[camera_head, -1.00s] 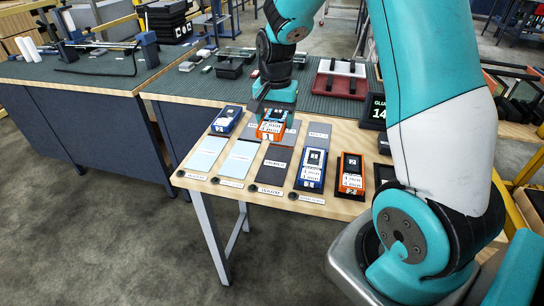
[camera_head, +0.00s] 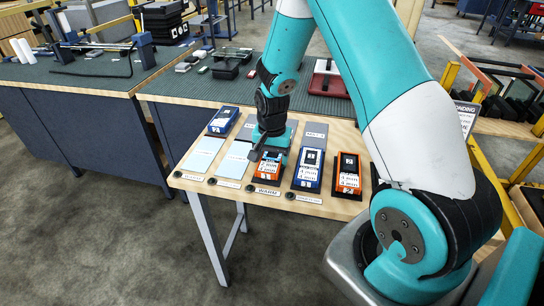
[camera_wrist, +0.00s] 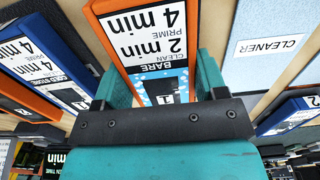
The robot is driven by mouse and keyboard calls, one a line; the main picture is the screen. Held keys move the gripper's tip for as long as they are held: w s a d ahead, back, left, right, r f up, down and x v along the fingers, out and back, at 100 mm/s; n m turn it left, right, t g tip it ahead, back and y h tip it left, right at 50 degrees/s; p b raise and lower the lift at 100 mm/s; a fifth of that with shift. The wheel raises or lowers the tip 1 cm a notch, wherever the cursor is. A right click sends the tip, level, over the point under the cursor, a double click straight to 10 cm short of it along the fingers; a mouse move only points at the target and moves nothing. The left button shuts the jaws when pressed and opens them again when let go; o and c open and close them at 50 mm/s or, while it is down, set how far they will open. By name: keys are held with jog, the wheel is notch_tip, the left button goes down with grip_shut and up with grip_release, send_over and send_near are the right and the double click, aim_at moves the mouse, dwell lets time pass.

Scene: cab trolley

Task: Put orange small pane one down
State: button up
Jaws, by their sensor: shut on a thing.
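The orange small pane one (camera_head: 267,169) is an orange-edged block with a white label of minutes and a 1. In the head view it is in the front row, over the third place from the left. My gripper (camera_head: 268,153) is shut on its far end. In the wrist view the pane (camera_wrist: 150,38) lies between my teal jaws (camera_wrist: 166,88), its label reading CLEAN, PRIME and BARE. The dark pad beneath is mostly hidden. I cannot tell whether the pane rests on it or hangs just above.
A blue pane (camera_head: 308,168) and an orange pane marked 2 (camera_head: 348,174) stand close on the right. A pale blue pad (camera_head: 202,154) is bare on the left. Another blue pane (camera_head: 223,121) lies at the back left. A grey pad (camera_head: 313,131) is bare behind.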

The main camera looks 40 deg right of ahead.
aim_at(272, 156)
jog(key=shift+f, duration=0.1)
jog(key=o, duration=1)
jog(key=shift+o, duration=0.2)
notch_tip(272, 156, up, 11)
jog(key=s+a+r+n+y, duration=0.1)
jog(key=s+a+r+n, duration=0.35)
jog(key=a, duration=0.25)
jog(key=s+a+r+n+y, duration=0.1)
jog(key=s+a+r+n, duration=0.35)
jog(key=a, duration=0.25)
jog(key=s+a+r+n+y, duration=0.1)
jog(key=s+a+r+n, duration=0.1)
jog(key=s+a+n, duration=0.2)
jog(key=s+a+r+n+y, duration=0.1)
jog(key=s+a+n, duration=0.3)
jog(key=s, duration=0.5)
jog(key=shift+s+a+r+n, duration=0.15)
jog(key=shift+a+r+n, duration=0.15)
jog(key=shift+r, duration=0.45)
